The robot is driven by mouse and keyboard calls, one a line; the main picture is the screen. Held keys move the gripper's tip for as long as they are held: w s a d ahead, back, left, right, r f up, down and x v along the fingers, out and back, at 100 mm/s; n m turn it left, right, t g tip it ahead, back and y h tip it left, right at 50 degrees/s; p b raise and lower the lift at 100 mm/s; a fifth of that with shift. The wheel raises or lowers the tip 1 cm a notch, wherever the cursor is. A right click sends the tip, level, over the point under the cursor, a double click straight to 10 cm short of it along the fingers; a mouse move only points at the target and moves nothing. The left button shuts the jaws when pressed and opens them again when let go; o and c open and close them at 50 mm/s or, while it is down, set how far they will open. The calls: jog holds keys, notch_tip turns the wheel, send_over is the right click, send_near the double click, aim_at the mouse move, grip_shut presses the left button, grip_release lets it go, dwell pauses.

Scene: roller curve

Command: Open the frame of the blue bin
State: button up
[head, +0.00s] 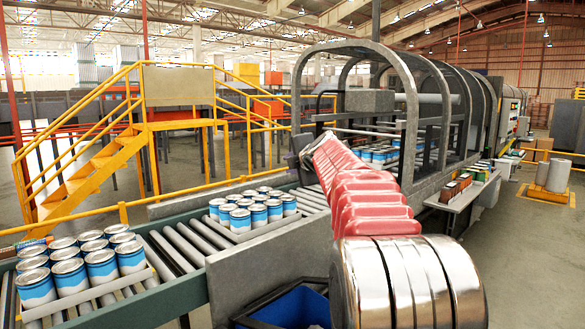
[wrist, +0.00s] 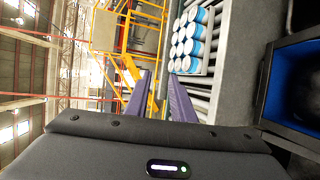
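The blue bin (head: 292,308) stands low at the bottom of the head view, partly cut off by the frame edge and hidden on the right by my arm. It has a dark frame around its top. In the wrist view the bin (wrist: 273,77) is at the right edge, with a dark rim and blue inner wall; its inside is in shadow. My gripper (wrist: 160,78) shows two purple fingers, apart with nothing between them. The fingers are well to the left of the bin in the wrist view. In the head view my arm largely hides the gripper.
A roller conveyor (head: 190,238) carries trays of blue-and-white cans (head: 255,207). A grey panel (head: 262,268) stands between the conveyor and the bin. A caged machine (head: 430,120) and a side table (head: 455,200) are beyond my arm. Yellow stairs (head: 90,172) stand behind the conveyor.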

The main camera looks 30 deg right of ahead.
jog(key=s+a+r+m+t+h, duration=0.2)
jog(key=s+a+r+m+h, duration=0.25)
jog(key=s+a+m, duration=0.55)
jog(key=s+a+f+m+g+y, duration=0.2)
jog(key=s+a+f+g, duration=0.1)
jog(key=s+a+f, duration=0.5)
jog(key=s+a+f+m+g+y, duration=0.2)
jog(key=s+a+f, duration=0.6)
jog(key=s+f, duration=0.4)
jog(key=s+a+f+m+g+y, duration=0.2)
jog(key=s+a+f+g, duration=0.3)
jog(key=s+a+f, duration=0.3)
jog(key=s+f+y, duration=0.1)
jog(key=s+f, duration=0.2)
jog(key=f, duration=0.1)
jog(key=shift+f+m+g+y, duration=0.25)
jog(key=shift+m+g+y, duration=0.05)
jog(key=shift+m+y, duration=0.1)
jog(key=shift+s, duration=0.2)
